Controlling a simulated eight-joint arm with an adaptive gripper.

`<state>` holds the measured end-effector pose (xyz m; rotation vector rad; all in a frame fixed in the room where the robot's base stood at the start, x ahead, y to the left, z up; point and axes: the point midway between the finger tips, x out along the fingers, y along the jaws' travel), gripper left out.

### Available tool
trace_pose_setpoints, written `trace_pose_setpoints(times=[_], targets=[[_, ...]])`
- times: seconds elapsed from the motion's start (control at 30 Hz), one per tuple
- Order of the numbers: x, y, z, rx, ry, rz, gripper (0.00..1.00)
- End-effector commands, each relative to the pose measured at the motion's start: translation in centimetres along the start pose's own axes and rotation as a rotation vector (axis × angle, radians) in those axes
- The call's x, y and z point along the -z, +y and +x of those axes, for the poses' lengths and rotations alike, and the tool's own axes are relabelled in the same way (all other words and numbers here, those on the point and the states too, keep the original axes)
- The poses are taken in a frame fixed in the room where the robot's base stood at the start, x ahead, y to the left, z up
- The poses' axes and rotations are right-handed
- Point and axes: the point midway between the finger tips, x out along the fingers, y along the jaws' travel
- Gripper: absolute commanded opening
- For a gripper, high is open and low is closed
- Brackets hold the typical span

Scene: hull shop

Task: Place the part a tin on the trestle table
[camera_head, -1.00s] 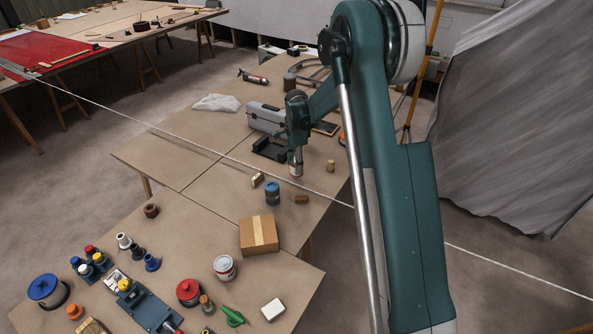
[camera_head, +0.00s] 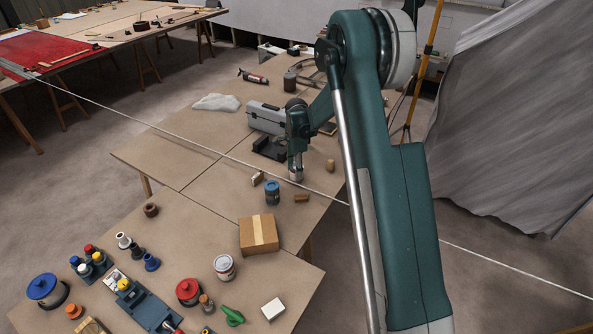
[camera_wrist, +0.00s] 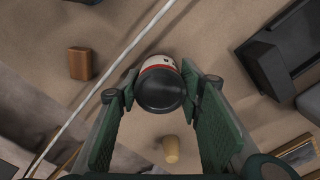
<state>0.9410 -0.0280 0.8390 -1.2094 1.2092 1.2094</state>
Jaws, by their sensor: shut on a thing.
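My gripper (camera_head: 296,166) is shut on a small tin (camera_wrist: 160,88) with a dark end and a white and red band. In the wrist view the tin sits between the two green fingers. In the head view the tin shows only a little below my gripper, over the trestle table (camera_head: 215,195). I cannot tell whether its base touches the table top.
Near the tin are a blue tin (camera_head: 273,192), a wooden block (camera_head: 302,198), a tan cylinder (camera_head: 331,165) and a dark tray (camera_head: 268,149). A taut pale line (camera_wrist: 125,60) crosses the view close by. A cardboard box (camera_head: 259,234) stands nearer; bare table lies left.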

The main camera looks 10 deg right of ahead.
Motion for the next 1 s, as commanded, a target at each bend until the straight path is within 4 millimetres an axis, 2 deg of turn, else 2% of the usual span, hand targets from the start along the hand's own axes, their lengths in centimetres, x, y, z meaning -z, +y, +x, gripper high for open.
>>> trace_pose_setpoints(times=[0.17,0.2,0.3,0.77,1.0], targets=[[0.0,0.0,0.3,0.000,0.000,0.000,0.20],[0.0,0.0,0.4,0.000,0.000,0.000,0.38],[0.0,0.0,0.3,0.000,0.000,0.000,0.51],[0.0,0.0,0.0,0.000,0.000,0.000,0.51],[0.0,0.0,-1.9,0.000,0.000,0.000,0.51]])
